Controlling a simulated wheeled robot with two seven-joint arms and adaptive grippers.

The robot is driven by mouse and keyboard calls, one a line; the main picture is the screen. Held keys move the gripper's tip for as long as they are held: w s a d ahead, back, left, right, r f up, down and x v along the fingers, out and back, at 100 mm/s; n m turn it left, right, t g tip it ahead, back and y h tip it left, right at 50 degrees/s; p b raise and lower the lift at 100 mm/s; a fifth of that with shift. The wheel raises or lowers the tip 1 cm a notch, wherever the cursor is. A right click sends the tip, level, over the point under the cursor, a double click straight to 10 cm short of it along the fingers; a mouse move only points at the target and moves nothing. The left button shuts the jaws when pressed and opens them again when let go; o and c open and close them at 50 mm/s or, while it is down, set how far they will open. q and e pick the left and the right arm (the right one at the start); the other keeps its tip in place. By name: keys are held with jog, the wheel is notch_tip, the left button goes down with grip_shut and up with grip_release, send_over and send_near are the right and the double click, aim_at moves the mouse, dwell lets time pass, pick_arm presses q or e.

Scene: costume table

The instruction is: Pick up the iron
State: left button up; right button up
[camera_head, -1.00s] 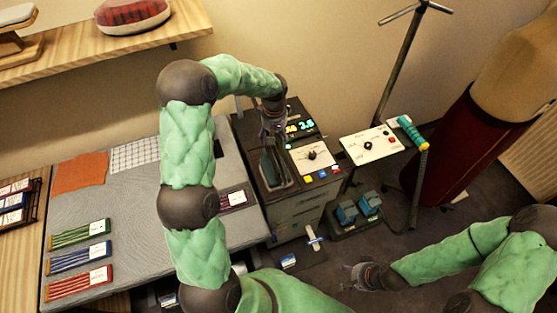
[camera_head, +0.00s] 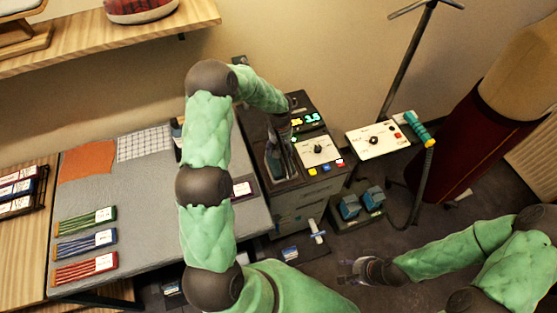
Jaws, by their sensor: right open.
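I cannot make out the iron for certain. A dark shape (camera_head: 177,132), mostly hidden behind my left arm, stands at the back edge of the grey work surface. My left gripper (camera_head: 279,160) points down over the dark left part of the control station (camera_head: 318,150), beside its lit display. Its dark fingers blend with the dark station top, so I cannot tell whether they hold anything. My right gripper (camera_head: 352,270) is open and empty, low over the floor, well apart from the station.
The grey work surface (camera_head: 135,210) carries an orange cloth (camera_head: 87,160), a checked cloth (camera_head: 143,143) and several thread packs (camera_head: 86,245). A white control panel (camera_head: 379,140) with a teal handle (camera_head: 415,127), pedals (camera_head: 360,204) and a dress form (camera_head: 470,150) stand right.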

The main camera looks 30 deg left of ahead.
pick_arm(q)
grip_shut()
jog(key=shift+w+r, duration=0.1)
jog(key=shift+r, duration=0.05)
